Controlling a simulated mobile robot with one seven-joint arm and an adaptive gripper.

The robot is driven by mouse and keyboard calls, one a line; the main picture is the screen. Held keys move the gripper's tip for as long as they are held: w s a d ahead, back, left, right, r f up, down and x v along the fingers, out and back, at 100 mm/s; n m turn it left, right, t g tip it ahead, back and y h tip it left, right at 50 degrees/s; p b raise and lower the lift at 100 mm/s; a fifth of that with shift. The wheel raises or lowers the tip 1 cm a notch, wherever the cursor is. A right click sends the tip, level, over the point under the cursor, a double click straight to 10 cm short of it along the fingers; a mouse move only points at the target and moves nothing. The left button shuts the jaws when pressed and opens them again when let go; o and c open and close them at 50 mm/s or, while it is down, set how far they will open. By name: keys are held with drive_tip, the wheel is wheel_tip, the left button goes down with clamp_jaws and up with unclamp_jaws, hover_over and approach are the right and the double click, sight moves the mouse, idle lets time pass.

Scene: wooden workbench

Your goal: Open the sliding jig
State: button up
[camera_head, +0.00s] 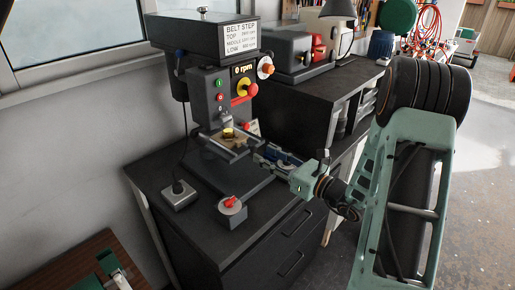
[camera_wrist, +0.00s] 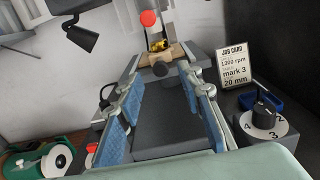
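The sliding jig (camera_head: 238,143) is on the drill press table under the spindle. It holds a light wooden piece (camera_wrist: 157,53) with a yellow part on top. In the wrist view a dark round knob (camera_wrist: 159,69) sits at the near end of the jig. My gripper (camera_head: 264,158) is close to the right front of the jig. In the wrist view my gripper (camera_wrist: 167,88) has its two blue-padded fingers wide apart with nothing between the pads. The knob appears just beyond the fingertips; I cannot tell whether they touch it.
The drill press (camera_head: 205,65) reads 0 rpm. A red-knobbed switch box (camera_head: 232,211) and a grey box (camera_head: 179,194) with a cable stand on the bench. A job card (camera_wrist: 233,62) and a numbered dial (camera_wrist: 264,119) are at right in the wrist view.

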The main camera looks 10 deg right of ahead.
sight(255, 149)
drive_tip(key=shift+p+x, duration=0.35)
drive_tip(key=shift+x, duration=1.8)
drive_tip(key=shift+c, duration=0.6)
clamp_jaws()
